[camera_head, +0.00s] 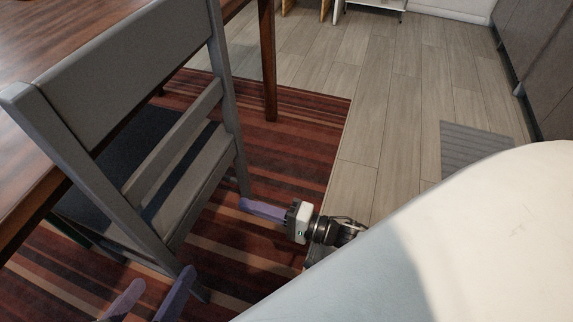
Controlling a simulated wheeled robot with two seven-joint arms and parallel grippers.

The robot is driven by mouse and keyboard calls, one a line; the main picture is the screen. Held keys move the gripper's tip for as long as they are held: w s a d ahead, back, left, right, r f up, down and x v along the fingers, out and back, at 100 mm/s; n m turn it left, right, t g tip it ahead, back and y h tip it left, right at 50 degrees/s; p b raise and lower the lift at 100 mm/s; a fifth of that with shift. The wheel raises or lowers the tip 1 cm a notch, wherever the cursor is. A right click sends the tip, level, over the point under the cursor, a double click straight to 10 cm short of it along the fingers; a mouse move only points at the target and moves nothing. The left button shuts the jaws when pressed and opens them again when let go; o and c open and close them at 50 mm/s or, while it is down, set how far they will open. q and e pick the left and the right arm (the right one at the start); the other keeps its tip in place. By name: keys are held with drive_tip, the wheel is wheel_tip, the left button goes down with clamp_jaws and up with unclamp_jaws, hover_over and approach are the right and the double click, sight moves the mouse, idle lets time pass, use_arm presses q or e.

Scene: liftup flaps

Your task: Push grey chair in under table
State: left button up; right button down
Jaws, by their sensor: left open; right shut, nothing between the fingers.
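The grey chair (126,62) stands at the left with its slatted back toward me, and its dark seat (140,160) reaches toward the wooden table (50,38). The table top shows beyond and left of the backrest. My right gripper (243,204) is shut and empty, its purple fingers pointing left at the lower right of the chair. I cannot tell whether they touch the chair's leg. My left gripper (150,296) is open at the bottom edge, below the chair back, with two purple fingers apart. The lower chair legs are partly hidden.
A striped red-brown rug (310,130) lies under the chair and table. A table leg (267,60) stands beyond the chair. Bare plank floor (400,90) is open to the right, with a grey mat (475,142) beside dark cabinets (545,60).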

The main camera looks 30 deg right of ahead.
drive_tip(key=shift+s+d, duration=0.25)
drive_tip(key=shift+s, duration=0.15)
